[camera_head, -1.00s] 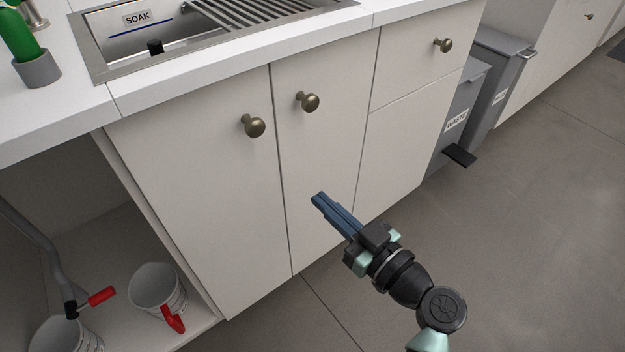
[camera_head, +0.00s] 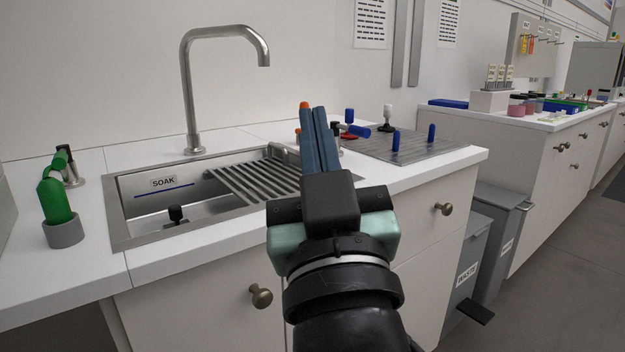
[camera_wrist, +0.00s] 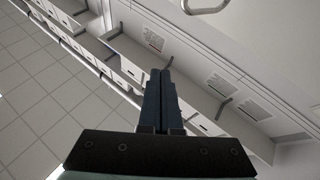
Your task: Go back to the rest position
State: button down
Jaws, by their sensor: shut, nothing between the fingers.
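My gripper (camera_head: 313,112) is raised in front of the sink counter in the head view, its blue fingers pointing up and side by side. The fingers are shut and hold nothing. In the wrist view the shut fingers (camera_wrist: 162,76) point at the upper wall and shelving. The gripper hides part of the sink's right end and some of the counter behind it.
The sink (camera_head: 125,222) marked SOAK has a tall faucet (camera_head: 188,95) and a drain rack (camera_head: 250,178). A green bottle (camera_head: 55,203) stands at left. A grey peg mat (camera_head: 440,151) lies right. Waste bins (camera_head: 467,260) stand beside the cabinet; floor at right is clear.

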jog(key=s+r+m+t+h, duration=0.3)
jog(key=s+r+t, duration=0.1)
jog(key=s+r, duration=0.6)
notch_tip(320, 180, up, 36)
jog(key=w+p, duration=0.1)
jog(key=p, duration=3.6)
jog(key=shift+a+r+p, duration=0.15)
jog(key=shift+r+p, duration=0.1)
jog(key=shift+p, duration=0.05)
